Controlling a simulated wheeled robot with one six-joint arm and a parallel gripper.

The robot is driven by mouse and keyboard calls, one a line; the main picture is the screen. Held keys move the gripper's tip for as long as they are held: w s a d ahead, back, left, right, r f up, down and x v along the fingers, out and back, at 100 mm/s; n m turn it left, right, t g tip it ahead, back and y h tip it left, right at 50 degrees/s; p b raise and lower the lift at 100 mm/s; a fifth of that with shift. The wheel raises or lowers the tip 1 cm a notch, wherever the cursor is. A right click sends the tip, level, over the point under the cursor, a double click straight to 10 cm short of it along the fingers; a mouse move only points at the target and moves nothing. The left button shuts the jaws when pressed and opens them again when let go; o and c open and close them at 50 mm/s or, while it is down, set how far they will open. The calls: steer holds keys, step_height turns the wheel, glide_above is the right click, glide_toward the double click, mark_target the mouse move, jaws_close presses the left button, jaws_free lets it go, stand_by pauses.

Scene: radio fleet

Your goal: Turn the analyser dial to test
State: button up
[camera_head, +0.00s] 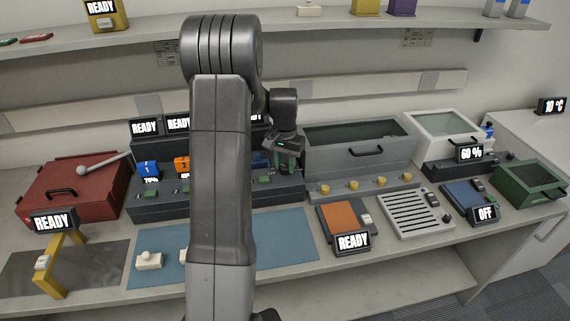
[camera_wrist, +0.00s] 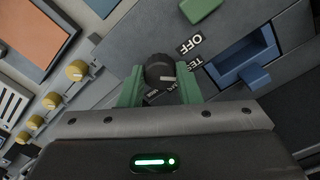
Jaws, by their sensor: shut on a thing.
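The analyser dial (camera_wrist: 160,70) is a round black knob with a pale mark on its lower right part, in the wrist view. Around it on the grey panel are the labels OFF (camera_wrist: 190,44) and one starting "TE" (camera_wrist: 204,70), partly covered; a third label below the knob is mostly hidden. My gripper (camera_wrist: 159,82) has its green fingers on either side of the knob, shut on it. In the head view my gripper (camera_head: 287,163) is at the right end of the dark rack (camera_head: 165,207), and the dial is hidden behind it.
A blue part in a slot (camera_wrist: 243,66) and a green block (camera_wrist: 199,8) lie close to the dial. Yellow knobs (camera_head: 353,185) stand before the grey lidded bin (camera_head: 360,148) on the right. My arm hides the rack's middle.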

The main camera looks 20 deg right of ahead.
mark_target(285, 166)
stand_by(0.4)
steer(key=o, duration=1)
steer(key=shift+c, duration=0.2)
step_height(285, 166, up, 14)
steer(key=shift+b, duration=0.45)
steer(key=shift+f, duration=0.15)
step_height(285, 166, down, 14)
steer(key=shift+r+p, duration=0.15)
steer(key=shift+p, duration=0.3)
steer(key=shift+r, duration=0.1)
